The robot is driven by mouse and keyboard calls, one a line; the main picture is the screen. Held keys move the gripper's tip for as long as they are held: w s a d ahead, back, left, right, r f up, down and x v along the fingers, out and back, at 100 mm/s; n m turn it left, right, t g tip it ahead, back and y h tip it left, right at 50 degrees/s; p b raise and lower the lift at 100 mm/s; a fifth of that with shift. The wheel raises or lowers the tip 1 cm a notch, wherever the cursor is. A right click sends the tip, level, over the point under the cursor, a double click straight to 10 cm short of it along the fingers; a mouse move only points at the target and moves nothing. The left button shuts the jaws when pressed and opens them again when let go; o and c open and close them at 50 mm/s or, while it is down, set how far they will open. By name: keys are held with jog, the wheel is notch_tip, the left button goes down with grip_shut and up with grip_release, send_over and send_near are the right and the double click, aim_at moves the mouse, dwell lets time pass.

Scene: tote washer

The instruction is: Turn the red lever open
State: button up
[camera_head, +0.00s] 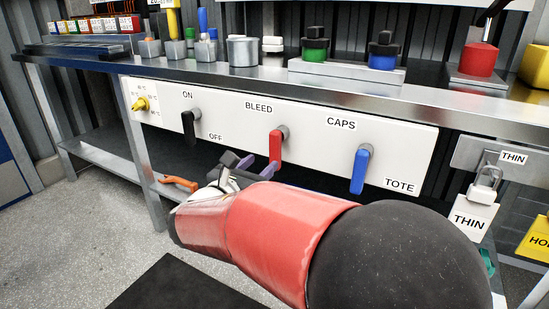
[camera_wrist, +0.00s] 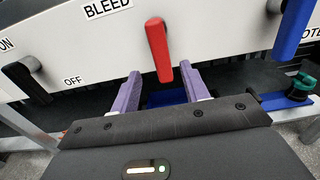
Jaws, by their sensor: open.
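The red lever (camera_head: 275,148) hangs straight down from its round pivot on the white panel, under the BLEED label. In the wrist view the red lever (camera_wrist: 159,50) is at the centre, just beyond my fingertips. My gripper (camera_wrist: 160,80) has two purple fingers, open and apart, one on each side below the lever's lower end. The lever's tip appears between or slightly past the fingers, and I cannot tell whether either touches it. In the head view my gripper (camera_head: 258,166) is small and partly hidden by my red arm.
A black lever (camera_head: 189,128) at ON/OFF is to the left and a blue lever (camera_head: 359,170) under CAPS to the right. A yellow knob (camera_head: 141,104) is at the panel's far left. A steel bench (camera_head: 240,76) with several items overhangs the panel. A padlock (camera_head: 485,185) hangs at right.

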aim_at(273, 154)
jog(key=x, duration=0.7)
jog(key=shift+w+d, duration=0.15)
jog(key=shift+w, duration=0.1)
grip_shut()
